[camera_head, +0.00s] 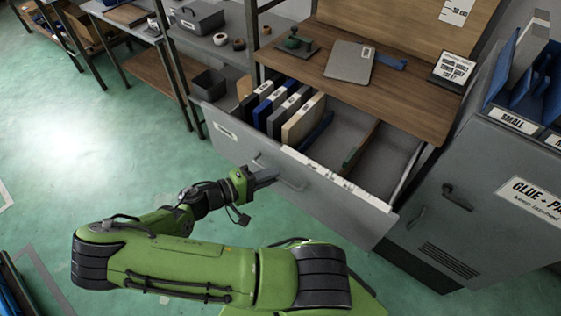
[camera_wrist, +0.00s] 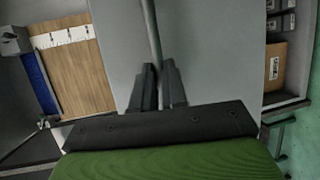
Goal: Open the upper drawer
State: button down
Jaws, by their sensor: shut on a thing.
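The upper drawer (camera_head: 330,192) is grey and stands pulled out from under the wooden worktop, its inside showing. Several upright folders or boards stand in its left part, and its right part looks mostly empty. The drawer's bar handle (camera_head: 283,174) is on the front panel. My gripper (camera_head: 266,178) reaches the handle from the left front. In the wrist view my gripper (camera_wrist: 158,88) is shut on the handle bar (camera_wrist: 152,35), which runs up between the two dark fingers, with the grey drawer front behind. The fingertips' contact is small in the head view.
A grey cabinet (camera_head: 478,205) with a glue label stands to the right. The wooden worktop (camera_head: 395,92) above the drawer bears a grey clipboard-like plate and a small sign. Shelving (camera_head: 205,50) stands at the left. The green floor before the drawer is open.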

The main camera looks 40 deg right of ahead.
jog(key=shift+s+a, duration=0.25)
jog(key=shift+a, duration=1)
jog(key=shift+s+a, duration=0.2)
jog(key=shift+a, duration=1.05)
jog(key=c, duration=1.2)
grip_release()
jog(key=shift+o, duration=0.2)
jog(key=p+v, duration=0.3)
jog(key=v, duration=1.2)
jog(key=shift+a, duration=0.4)
jog(key=shift+w, duration=0.15)
